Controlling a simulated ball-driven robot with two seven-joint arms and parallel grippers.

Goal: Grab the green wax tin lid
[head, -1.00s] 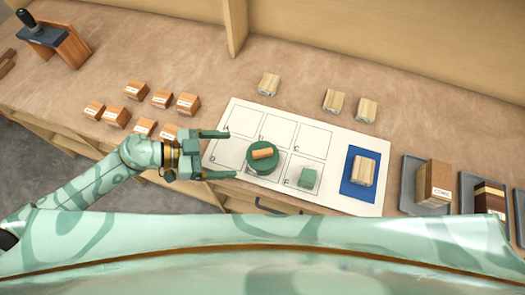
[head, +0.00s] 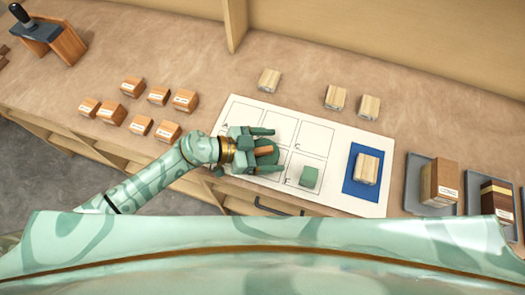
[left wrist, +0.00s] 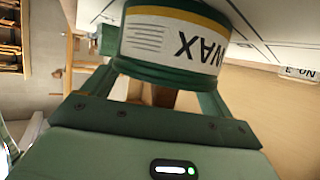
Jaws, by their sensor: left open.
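The wax tin stands on the white lettered sheet (head: 228,117). Its round green lid (head: 273,157), with an orange-brown wooden handle (head: 264,150), faces up in the head view. In the left wrist view the tin (left wrist: 175,38) has a white WAX label, appearing upside down, and the green lid (left wrist: 165,76) is at its lower edge. My left gripper (head: 271,151) is open, with one finger on each side of the lid and handle. The handle (left wrist: 152,95) shows partly between the fingers; finger contact cannot be told. My right gripper is not in view.
A green block (head: 310,177) sits on the sheet just right of the tin. A wooden block lies on a blue mat (head: 353,188). Grey trays (head: 415,183) hold blocks at the right. Several small brown blocks (head: 141,125) stand at the left.

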